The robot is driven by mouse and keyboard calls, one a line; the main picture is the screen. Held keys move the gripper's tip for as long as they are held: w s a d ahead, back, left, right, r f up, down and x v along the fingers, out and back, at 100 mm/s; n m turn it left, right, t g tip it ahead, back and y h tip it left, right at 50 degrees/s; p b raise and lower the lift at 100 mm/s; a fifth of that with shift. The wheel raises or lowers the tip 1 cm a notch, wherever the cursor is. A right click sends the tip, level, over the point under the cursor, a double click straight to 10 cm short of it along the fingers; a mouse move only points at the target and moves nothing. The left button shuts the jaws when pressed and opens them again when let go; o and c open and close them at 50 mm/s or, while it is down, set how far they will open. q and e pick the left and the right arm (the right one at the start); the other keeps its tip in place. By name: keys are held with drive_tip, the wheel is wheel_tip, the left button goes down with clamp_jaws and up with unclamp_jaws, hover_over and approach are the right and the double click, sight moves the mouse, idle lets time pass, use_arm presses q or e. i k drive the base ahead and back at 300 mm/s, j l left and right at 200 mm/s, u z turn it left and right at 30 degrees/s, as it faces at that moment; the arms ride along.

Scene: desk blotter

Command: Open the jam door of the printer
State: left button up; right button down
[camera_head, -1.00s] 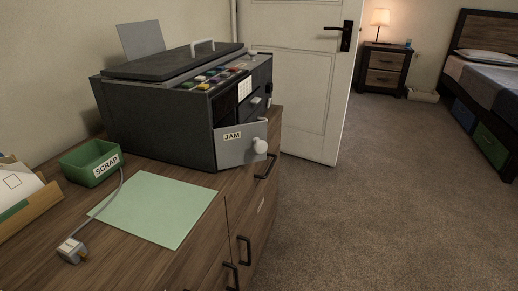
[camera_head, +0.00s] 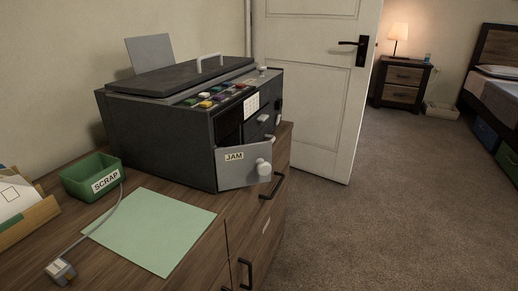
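The dark grey printer (camera_head: 160,136) stands on the wooden cabinet, with a row of coloured buttons along its top edge. Its light grey jam door (camera_head: 238,172), labelled JAM, is on the front side facing right. The door stands ajar, angled out from the body, with a dark opening showing above and behind it. A white round knob (camera_head: 264,168) sits at the door's right end. Neither of my grippers is in view, and nothing touches the door or knob.
A green SCRAP bin (camera_head: 84,184), a pale green sheet (camera_head: 150,230) and a grey plug with a cord (camera_head: 61,270) lie on the cabinet top. A paper tray (camera_head: 28,222) is at the left edge. A white room door (camera_head: 312,100) stands behind; carpet at right is clear.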

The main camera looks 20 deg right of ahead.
sight(240, 166)
drive_tip(key=i+l+u, duration=0.2)
drive_tip(key=l+u, duration=0.3)
drive_tip(key=l, duration=0.3)
drive_tip(key=l+u, duration=0.45)
drive_tip(key=l, duration=0.3)
